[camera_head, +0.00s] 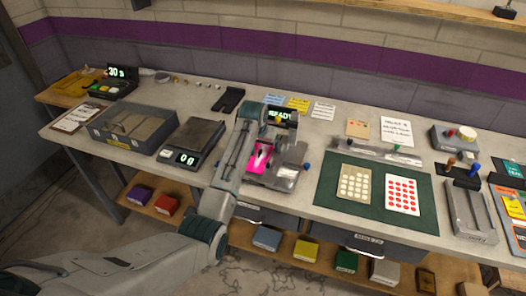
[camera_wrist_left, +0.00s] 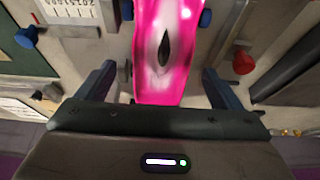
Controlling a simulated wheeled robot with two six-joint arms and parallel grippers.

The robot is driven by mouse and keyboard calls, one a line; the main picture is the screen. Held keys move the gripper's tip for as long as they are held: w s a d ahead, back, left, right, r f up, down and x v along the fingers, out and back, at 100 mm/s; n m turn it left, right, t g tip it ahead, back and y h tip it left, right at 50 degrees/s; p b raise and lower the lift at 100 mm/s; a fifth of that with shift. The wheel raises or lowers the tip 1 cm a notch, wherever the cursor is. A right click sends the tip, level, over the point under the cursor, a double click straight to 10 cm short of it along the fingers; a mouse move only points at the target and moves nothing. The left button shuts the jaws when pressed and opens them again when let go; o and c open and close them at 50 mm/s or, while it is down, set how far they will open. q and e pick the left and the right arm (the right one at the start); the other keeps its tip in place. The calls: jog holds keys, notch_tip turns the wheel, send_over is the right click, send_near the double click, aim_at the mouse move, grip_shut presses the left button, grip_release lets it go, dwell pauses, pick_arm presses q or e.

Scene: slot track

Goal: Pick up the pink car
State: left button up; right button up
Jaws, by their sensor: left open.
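The pink car (camera_head: 259,158) sits on a grey metal fixture (camera_head: 285,178) near the middle of the bench, partly behind my left arm. In the left wrist view the glossy pink car (camera_wrist_left: 165,65) with a dark cockpit mark fills the upper middle. My left gripper (camera_wrist_left: 158,86) is open, with one dark finger on each side of the car. I cannot tell whether either finger touches it. In the head view my left gripper is largely hidden by its own arm. My right gripper is not in view.
A READY display (camera_head: 280,115) stands behind the fixture. Blue (camera_wrist_left: 25,37) and red (camera_wrist_left: 243,62) knobs flank the car. A scale (camera_head: 190,145) and grey tray (camera_head: 133,128) lie left. A green mat (camera_head: 329,189) with dotted cards lies right.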

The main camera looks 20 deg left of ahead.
aim_at(262, 147)
pick_arm(q)
jog(key=p+x, duration=0.1)
jog(key=x, duration=0.2)
jog(key=shift+a, duration=0.15)
jog(key=shift+w+f, duration=0.15)
jog(key=shift+f, duration=0.2)
jog(key=c, duration=1.2)
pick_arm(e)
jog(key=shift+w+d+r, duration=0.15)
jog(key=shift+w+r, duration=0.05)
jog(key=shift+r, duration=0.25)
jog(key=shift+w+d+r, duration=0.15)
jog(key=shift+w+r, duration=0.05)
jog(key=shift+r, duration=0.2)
pick_arm(q)
jog(key=shift+r, duration=0.1)
